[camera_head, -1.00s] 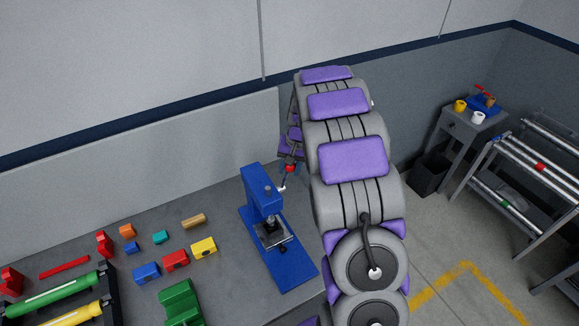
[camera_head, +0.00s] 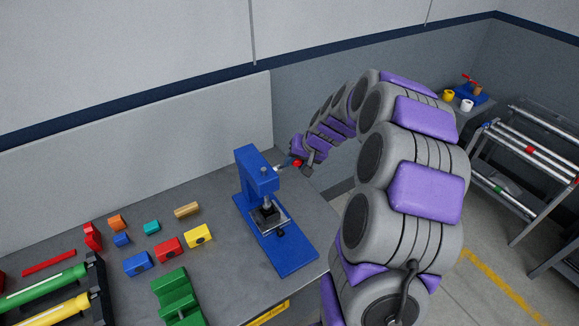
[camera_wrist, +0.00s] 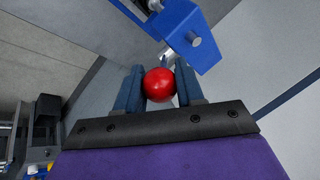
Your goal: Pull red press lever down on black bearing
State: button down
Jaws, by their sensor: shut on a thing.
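The blue press (camera_head: 258,180) stands upright on its blue base on the grey bench. A small black bearing (camera_head: 268,210) sits on the press plate under the ram. The lever's red ball knob (camera_head: 297,163) is at the press's right side, and it also shows in the wrist view (camera_wrist: 159,85). My gripper (camera_wrist: 160,88) is shut on this red knob, with one finger on each side of it. In the head view my gripper (camera_head: 301,158) is small and partly hidden by its own body. Most of the lever's shaft is hidden.
Several coloured blocks, such as a yellow one (camera_head: 198,237) and a red one (camera_head: 169,250), lie left of the press. A green tube (camera_head: 42,287) lies in a black rack at the far left. The wall rises close behind the bench (camera_head: 232,283).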

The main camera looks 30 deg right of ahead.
jog(key=s+f+t+b, duration=0.4)
jog(key=s+f+b, duration=0.2)
jog(key=f+b, duration=0.7)
jog(key=shift+s+b, duration=0.15)
jog(key=shift+b, duration=2.15)
jog(key=c, duration=0.8)
grip_release()
jog(key=shift+d, duration=0.1)
jog(key=shift+o, duration=0.3)
jog(key=p+v, duration=0.2)
jog(key=v, duration=1.5)
jog(key=shift+s+d+f, duration=0.25)
jog(key=shift+s+d, duration=0.05)
jog(key=shift+d, duration=0.1)
